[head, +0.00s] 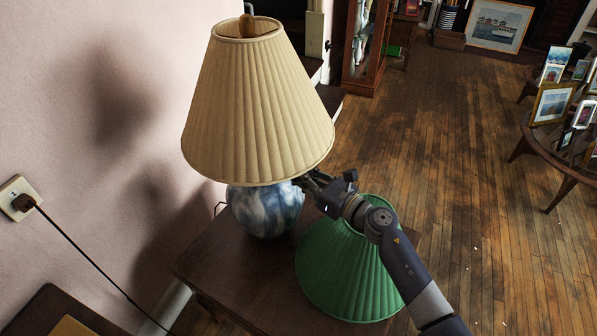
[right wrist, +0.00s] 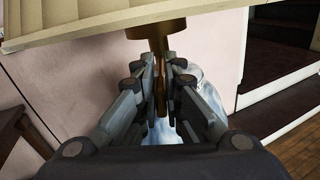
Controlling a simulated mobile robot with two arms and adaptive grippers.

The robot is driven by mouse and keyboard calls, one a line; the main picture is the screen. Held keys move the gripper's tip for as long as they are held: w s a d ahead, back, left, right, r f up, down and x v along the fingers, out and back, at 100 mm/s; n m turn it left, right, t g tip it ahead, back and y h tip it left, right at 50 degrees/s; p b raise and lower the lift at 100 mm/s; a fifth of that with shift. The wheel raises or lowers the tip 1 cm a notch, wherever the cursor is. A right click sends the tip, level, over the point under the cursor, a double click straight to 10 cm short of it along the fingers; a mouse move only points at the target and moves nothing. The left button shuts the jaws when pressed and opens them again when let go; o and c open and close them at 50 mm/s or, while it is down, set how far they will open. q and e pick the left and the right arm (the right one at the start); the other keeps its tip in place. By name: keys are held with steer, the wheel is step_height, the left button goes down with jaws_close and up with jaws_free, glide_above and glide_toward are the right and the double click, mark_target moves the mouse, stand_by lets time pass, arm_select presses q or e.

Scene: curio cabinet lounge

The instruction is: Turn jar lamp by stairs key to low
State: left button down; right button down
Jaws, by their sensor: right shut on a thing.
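The jar lamp (head: 265,209) has a blue and white mottled round body and a wide cream pleated shade (head: 255,105). It stands upright on a dark wooden table (head: 228,262) against the wall. My right gripper (head: 302,182) reaches under the shade's right edge, beside the top of the body. In the right wrist view, the brass socket (right wrist: 157,33) hangs below the shade, and my right gripper (right wrist: 168,72) is shut on a thin brass part at the lamp's stem, which I take for the key. The fingers hide most of it, so its setting cannot be read. My left gripper is out of view.
A green pleated shade (head: 345,275) is close under my right forearm, at the table's right side. A wall outlet (head: 17,198) with a plugged cord is at left. Dark stairs (right wrist: 285,55) are behind the lamp. Framed pictures (head: 552,103) stand on a round table at right. The wooden floor between is open.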

steer(key=m, duration=0.3)
steer(key=shift+w+d+p, duration=0.15)
steer(key=shift+p, duration=0.2)
steer(key=m+p, duration=0.1)
steer(key=m, duration=0.3)
steer(key=f+m+p, duration=0.1)
steer(key=m, duration=0.8)
steer(key=shift+w+d+f+p, duration=0.25)
steer(key=shift+w+d+p, duration=0.1)
steer(key=shift+p, duration=0.05)
steer(key=shift+m, duration=0.5)
steer(key=c, duration=1.7)
jaws_free()
steer(key=shift+s+d, duration=0.1)
steer(key=v, duration=1.1)
steer(key=shift+s+d, duration=0.25)
steer(key=shift+d, duration=0.05)
